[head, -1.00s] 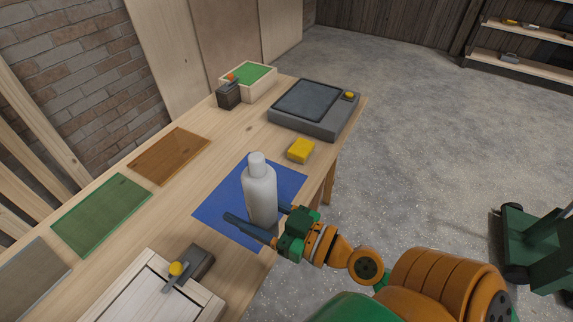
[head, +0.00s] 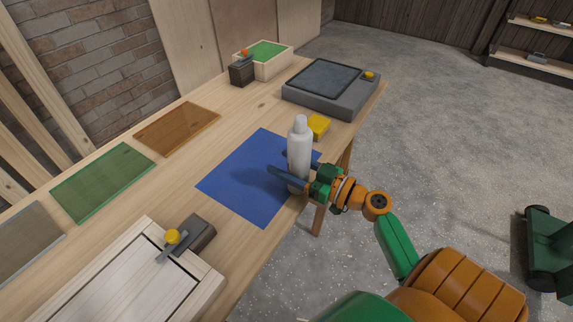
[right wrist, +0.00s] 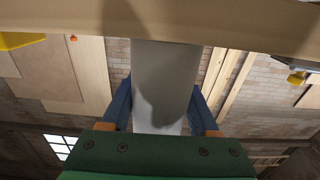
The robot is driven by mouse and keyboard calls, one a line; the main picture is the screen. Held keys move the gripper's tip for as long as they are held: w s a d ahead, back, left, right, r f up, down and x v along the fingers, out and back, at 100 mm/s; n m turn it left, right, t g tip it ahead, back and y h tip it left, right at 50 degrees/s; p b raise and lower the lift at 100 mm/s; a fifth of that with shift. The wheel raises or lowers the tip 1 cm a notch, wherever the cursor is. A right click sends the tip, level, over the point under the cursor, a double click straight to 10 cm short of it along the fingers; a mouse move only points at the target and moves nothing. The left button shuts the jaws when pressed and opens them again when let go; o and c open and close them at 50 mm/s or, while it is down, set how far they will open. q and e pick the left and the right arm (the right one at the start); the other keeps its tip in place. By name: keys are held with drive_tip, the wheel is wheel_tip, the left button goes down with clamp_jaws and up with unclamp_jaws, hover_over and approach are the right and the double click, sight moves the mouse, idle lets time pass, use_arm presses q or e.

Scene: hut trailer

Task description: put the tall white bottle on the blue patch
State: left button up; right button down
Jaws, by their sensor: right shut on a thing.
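The tall white bottle (head: 299,150) is upright at the right side of the blue patch (head: 240,180). My right gripper (head: 287,172) is shut on its lower part, with one blue finger on each side. In the right wrist view the bottle (right wrist: 165,85) fills the space between the fingers. The gripper hides part of its base in the head view, and I cannot tell whether the base touches the patch. A shadow falls on the patch left of the bottle. My left gripper is not in view.
A yellow block (head: 319,126) sits just behind the bottle. A grey device (head: 330,92) stands farther back. Brown (head: 177,128) and green (head: 103,182) patches lie to the left. The table's right edge is close to the bottle.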

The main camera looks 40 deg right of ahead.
drive_tip(key=shift+f, duration=0.1)
drive_tip(key=shift+c, duration=0.7)
unclamp_jaws()
